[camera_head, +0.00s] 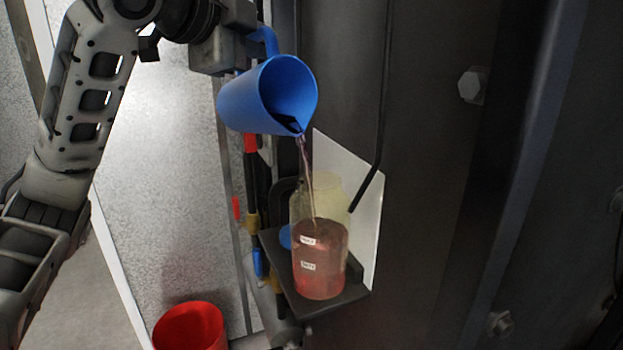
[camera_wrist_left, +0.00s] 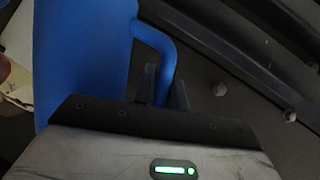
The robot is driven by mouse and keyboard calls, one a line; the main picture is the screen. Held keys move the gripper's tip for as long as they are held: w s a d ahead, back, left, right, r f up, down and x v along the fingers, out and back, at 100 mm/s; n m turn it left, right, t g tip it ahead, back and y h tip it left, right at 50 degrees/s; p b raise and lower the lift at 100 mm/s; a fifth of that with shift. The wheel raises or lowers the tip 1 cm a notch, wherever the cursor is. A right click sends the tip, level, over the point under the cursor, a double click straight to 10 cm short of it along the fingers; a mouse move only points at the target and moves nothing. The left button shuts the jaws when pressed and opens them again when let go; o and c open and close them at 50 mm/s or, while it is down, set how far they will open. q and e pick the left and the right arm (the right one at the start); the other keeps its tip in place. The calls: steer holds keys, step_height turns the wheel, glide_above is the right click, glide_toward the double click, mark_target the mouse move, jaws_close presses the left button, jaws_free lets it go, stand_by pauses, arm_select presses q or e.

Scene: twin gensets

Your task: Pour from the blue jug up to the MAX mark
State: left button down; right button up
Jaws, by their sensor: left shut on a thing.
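The blue jug (camera_head: 250,103) is tilted, its mouth facing right and down. A thin stream of liquid (camera_head: 308,180) runs from its lip into a clear bottle (camera_head: 320,200). My left gripper (camera_head: 250,50) is shut on the jug's handle (camera_head: 270,42). The left wrist view shows the jug (camera_wrist_left: 85,60) and the handle (camera_wrist_left: 163,45) between the fingers (camera_wrist_left: 163,85). The bottle stands upright and holds reddish liquid (camera_head: 325,262). Two small white labels mark its front; their text is too small to read surely. The liquid's surface looks about level with the upper label (camera_head: 308,240), perhaps slightly above. My right gripper is out of view.
The bottle stands on a dark bracket shelf (camera_head: 302,305) with a white panel (camera_head: 368,215) behind it. A red bucket (camera_head: 190,328) stands below left. Coloured hoses and fittings (camera_head: 252,222) run left of the shelf. A dark wall with bolts (camera_head: 471,85) is at right.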

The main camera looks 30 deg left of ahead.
mark_target(246, 75)
arm_select(q)
steer(key=shift+s+d+r+m, duration=0.25)
steer(key=shift+d+r+m, duration=0.25)
steer(key=shift+d+r, duration=0.05)
stand_by(1.4)
steer(key=shift+a+f, duration=0.1)
steer(key=a+f+n, duration=0.1)
steer(key=w+a+f+n, duration=0.1)
steer(key=a, duration=0.1)
steer(key=shift+w+a+f+g+h, duration=0.15)
steer(key=shift+f+g+h, duration=0.15)
steer(key=shift+f+g, duration=0.1)
steer(key=shift+a, duration=0.2)
steer(key=shift+w+a+f+n+h+b, duration=0.15)
steer(key=shift+f+n+h+b, duration=0.05)
steer(key=shift+f+n, duration=0.25)
steer(key=shift+w+a+f+n+h+b, duration=0.1)
steer(key=shift+f+n+h+b, duration=0.1)
steer(key=shift+f+n, duration=0.25)
steer(key=shift+a+f+g, duration=0.25)
steer(key=shift+f+g, duration=0.05)
steer(key=shift+f, duration=0.15)
steer(key=shift+d, duration=0.1)
